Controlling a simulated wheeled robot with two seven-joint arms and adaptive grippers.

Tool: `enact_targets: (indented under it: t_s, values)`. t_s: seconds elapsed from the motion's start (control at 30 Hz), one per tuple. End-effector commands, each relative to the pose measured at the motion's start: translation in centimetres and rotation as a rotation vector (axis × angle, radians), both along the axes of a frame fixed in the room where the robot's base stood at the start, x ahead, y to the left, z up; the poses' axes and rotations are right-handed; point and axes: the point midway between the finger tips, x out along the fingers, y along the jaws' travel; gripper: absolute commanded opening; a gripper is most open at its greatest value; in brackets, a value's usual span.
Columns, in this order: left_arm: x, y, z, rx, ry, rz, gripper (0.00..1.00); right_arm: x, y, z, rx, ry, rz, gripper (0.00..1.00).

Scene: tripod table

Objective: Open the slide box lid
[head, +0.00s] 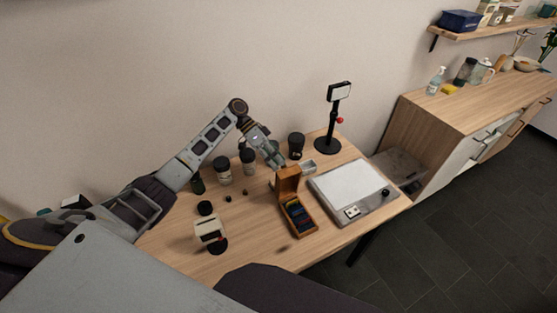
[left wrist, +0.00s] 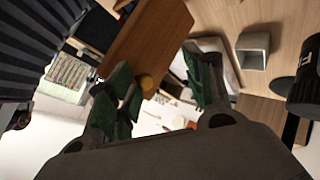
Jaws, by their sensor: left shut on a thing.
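The wooden slide box (head: 312,224) stands on the table with dark slides showing inside. Its orange-brown lid (head: 288,181) stands roughly upright at the back end of the box. My left gripper (head: 275,161) is at the lid's top edge, reaching in from behind and the left. In the left wrist view the lid (left wrist: 148,38) runs between the green fingers (left wrist: 158,90), with a round brassy knob (left wrist: 146,82) near its edge. The gripper is shut on the lid; the exact contact is partly hidden. My right gripper is not in view.
A white light pad (head: 350,182) lies right of the box. A small grey holder (head: 308,167) and a black jar (head: 296,143) stand close behind it. A black stand (head: 334,122) rises at the back. Several jars are at the left, with a white device (head: 207,231) in front.

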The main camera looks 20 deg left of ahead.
Motion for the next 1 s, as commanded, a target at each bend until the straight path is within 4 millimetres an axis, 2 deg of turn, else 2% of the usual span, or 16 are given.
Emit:
enact_targets:
  t_s: [0.03,0.07,0.4,0.6,1.0]
  values:
    - [-0.4,0.3,-0.8,0.011,0.014,-0.004,0.41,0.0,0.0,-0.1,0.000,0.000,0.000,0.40]
    - [-0.3,0.5,-0.6,0.011,0.014,-0.003,0.41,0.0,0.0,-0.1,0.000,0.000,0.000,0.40]
    - [0.9,3.2,3.0,-0.002,-0.004,0.003,0.41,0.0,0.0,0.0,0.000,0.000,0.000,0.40]
    - [1.4,4.4,4.5,-0.006,-0.010,0.004,0.41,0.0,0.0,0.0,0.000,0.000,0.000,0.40]
    - [1.5,4.8,5.0,-0.010,-0.012,0.004,0.41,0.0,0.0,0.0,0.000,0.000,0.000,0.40]
